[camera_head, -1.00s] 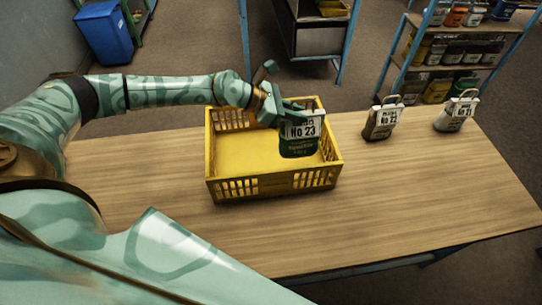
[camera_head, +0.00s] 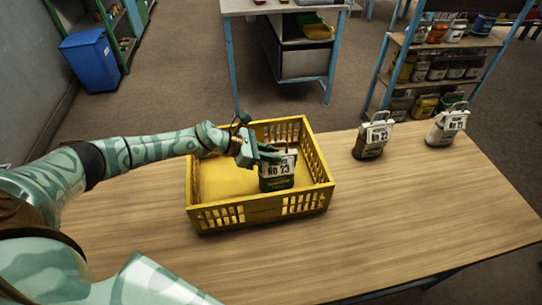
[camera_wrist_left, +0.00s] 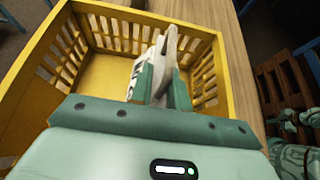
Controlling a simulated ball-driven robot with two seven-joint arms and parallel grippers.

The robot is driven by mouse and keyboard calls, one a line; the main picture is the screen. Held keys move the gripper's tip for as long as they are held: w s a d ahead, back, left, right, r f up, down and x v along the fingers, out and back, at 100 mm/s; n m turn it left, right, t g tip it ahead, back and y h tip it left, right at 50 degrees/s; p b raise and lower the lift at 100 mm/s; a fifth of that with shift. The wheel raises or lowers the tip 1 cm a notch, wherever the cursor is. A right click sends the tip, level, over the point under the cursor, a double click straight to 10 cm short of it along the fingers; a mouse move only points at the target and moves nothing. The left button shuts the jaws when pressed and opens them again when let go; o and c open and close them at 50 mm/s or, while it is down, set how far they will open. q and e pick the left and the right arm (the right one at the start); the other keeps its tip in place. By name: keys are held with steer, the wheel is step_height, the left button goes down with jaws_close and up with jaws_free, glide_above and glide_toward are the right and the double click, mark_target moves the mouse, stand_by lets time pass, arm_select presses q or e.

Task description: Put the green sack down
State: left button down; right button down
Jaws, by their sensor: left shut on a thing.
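The green sack (camera_head: 277,183), with a white label reading No 23, is upright inside the yellow crate (camera_head: 262,210), in its right part. My left gripper (camera_head: 268,154) is shut on the top of the green sack. In the left wrist view the gripper's fingers (camera_wrist_left: 160,84) close on the sack's pale top (camera_wrist_left: 168,45), and the crate's walls (camera_wrist_left: 213,13) surround it. I cannot tell whether the sack's base touches the crate floor. My right gripper is not in view.
A brown sack (camera_head: 371,140) and a white sack (camera_head: 446,127) stand on the wooden table (camera_head: 410,200) right of the crate. The table's front and right are clear. A blue bin (camera_head: 90,58) and shelves (camera_head: 440,62) stand behind on the floor.

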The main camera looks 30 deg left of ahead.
arm_select(q)
steer(key=shift+f, duration=0.15)
steer(key=shift+f, duration=0.1)
steer(key=c, duration=1.3)
jaws_free()
steer(key=shift+s+a+r, duration=0.1)
steer(key=shift+a+r, duration=0.2)
steer(key=shift+r, duration=0.05)
steer(key=v, duration=1.1)
steer(key=shift+s+a, duration=0.1)
steer(key=shift+s, duration=0.05)
